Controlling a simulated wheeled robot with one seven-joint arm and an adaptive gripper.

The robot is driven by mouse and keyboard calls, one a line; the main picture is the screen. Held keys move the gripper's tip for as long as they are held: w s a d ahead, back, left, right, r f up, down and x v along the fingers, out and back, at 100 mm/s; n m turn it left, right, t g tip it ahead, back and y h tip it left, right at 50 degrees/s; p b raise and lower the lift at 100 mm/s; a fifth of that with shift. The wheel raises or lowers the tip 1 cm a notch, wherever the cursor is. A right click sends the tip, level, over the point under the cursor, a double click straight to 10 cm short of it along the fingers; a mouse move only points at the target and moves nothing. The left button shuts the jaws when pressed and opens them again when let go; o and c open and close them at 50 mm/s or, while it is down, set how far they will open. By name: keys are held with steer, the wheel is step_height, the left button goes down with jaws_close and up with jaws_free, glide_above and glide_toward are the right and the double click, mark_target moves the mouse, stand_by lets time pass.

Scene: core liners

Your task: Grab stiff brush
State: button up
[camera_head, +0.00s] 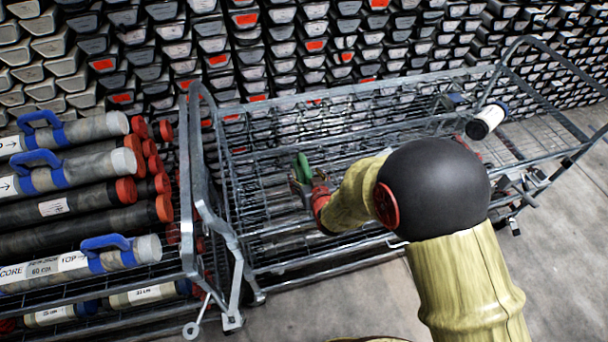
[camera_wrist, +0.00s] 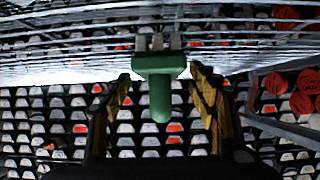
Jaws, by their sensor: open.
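The stiff brush (camera_head: 303,167) shows as a small green shape at my gripper in the head view, over the wire trolley. In the wrist view the brush (camera_wrist: 158,68) has a green block, a rounded green handle and short grey bristles. My gripper (camera_wrist: 163,88) is open, with one yellowish finger on each side of the handle. Gaps show between the handle and both fingers, so I see no grip on it. In the head view my gripper (camera_head: 304,186) is small and partly hidden by my arm. What supports the brush is unclear.
A grey wire trolley (camera_head: 250,236) spans the middle. To its left, a rack holds core tubes (camera_head: 85,220) with red caps and blue handles. A white cylinder with a dark end (camera_head: 487,121) lies at the trolley's right. Stacked core trays (camera_head: 270,50) fill the back.

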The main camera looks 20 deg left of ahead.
steer(key=shift+x, duration=1.3)
steer(key=c, duration=0.3)
steer(key=c, duration=1)
